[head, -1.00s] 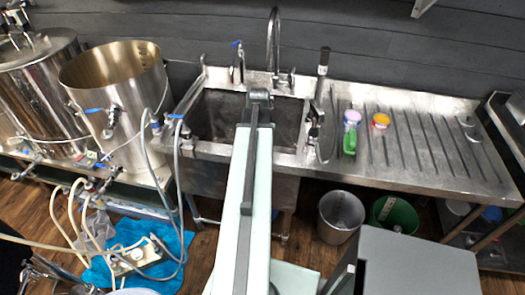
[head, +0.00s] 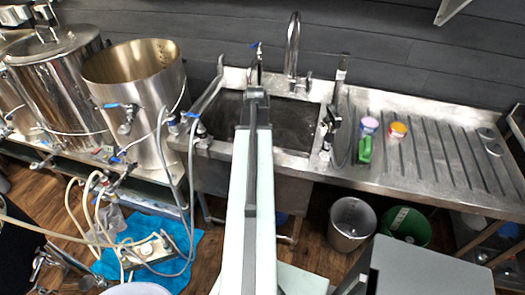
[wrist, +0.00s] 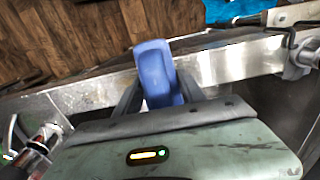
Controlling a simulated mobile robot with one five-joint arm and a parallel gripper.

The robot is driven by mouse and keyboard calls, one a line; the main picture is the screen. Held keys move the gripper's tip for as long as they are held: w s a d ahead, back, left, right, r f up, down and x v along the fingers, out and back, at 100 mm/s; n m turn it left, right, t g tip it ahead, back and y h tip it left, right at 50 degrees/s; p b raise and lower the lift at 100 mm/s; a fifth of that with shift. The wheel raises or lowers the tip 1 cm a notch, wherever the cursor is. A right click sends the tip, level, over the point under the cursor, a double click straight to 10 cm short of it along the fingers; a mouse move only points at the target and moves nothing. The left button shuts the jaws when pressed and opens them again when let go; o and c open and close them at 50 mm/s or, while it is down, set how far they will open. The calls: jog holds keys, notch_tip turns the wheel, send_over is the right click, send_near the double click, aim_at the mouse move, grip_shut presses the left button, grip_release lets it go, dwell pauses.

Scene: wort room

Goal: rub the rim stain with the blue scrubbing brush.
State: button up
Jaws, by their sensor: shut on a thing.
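The blue scrubbing brush (wrist: 153,66) shows in the wrist view as a rounded blue block. My gripper (wrist: 160,88) is shut on it, with a grey finger on each side. Behind it in the wrist view runs a metal edge, and I cannot tell whether the brush touches it. In the head view my arm reaches toward the steel sink (head: 222,115), and the gripper and brush are hidden behind the arm. I cannot make out the rim stain in either view.
A tall tap (head: 292,45) and a spray handle (head: 334,110) stand around the sink. A green object (head: 365,150), a pink-topped tub (head: 369,125) and an orange tub (head: 397,131) sit on the drainboard (head: 445,165). An open steel kettle (head: 140,95) with hoses stands left.

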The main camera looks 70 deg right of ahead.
jog(key=shift+w, duration=0.25)
jog(key=shift+r, duration=0.1)
notch_tip(320, 180, up, 6)
jog(key=p, duration=0.6)
notch_tip(320, 180, up, 3)
jog(key=p, duration=0.3)
jog(key=shift+r, duration=0.1)
